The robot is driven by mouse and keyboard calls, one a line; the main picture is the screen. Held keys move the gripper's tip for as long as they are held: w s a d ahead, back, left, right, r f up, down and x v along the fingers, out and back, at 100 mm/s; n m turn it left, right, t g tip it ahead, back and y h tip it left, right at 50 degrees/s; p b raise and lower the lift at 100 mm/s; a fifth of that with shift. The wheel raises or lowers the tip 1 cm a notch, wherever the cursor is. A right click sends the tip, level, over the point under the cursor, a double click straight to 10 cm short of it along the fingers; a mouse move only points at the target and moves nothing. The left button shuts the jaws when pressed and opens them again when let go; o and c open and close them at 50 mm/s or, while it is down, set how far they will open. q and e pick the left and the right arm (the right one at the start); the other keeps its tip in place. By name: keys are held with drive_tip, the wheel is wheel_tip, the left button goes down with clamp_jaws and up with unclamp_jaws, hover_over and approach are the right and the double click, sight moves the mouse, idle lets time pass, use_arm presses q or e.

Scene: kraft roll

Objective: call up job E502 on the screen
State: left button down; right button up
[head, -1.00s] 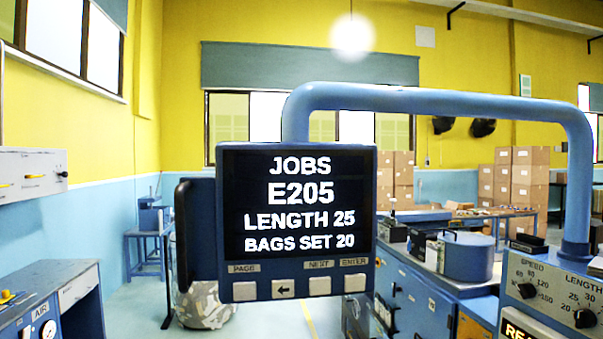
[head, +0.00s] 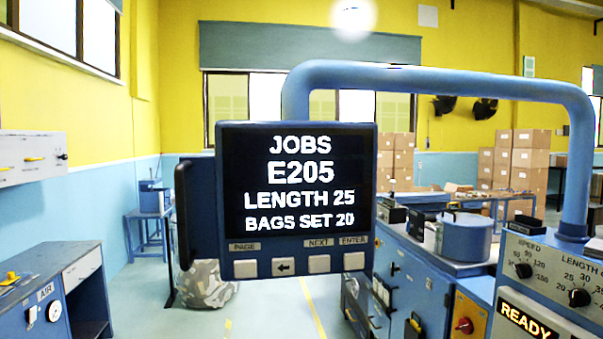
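The screen (head: 298,185) hangs from a thick blue pipe arm in the middle of the head view. It reads JOBS, E205, LENGTH 25, BAGS SET 20. The job shown is E205, not E502. Below it is a row of pale buttons: one under the PAGE label (head: 244,268), one with a left arrow (head: 283,266), one under NEXT (head: 319,263) and one under ENTER (head: 354,260). A dark handle (head: 184,215) is on the screen's left side. Neither of my grippers shows in the head view.
The blue pipe arm (head: 430,80) comes down at the right beside a panel with SPEED (head: 523,270) and LENGTH (head: 579,297) knobs and a lit READY sign (head: 527,320). A blue machine (head: 420,285) stands behind. A blue cabinet (head: 50,295) is at left.

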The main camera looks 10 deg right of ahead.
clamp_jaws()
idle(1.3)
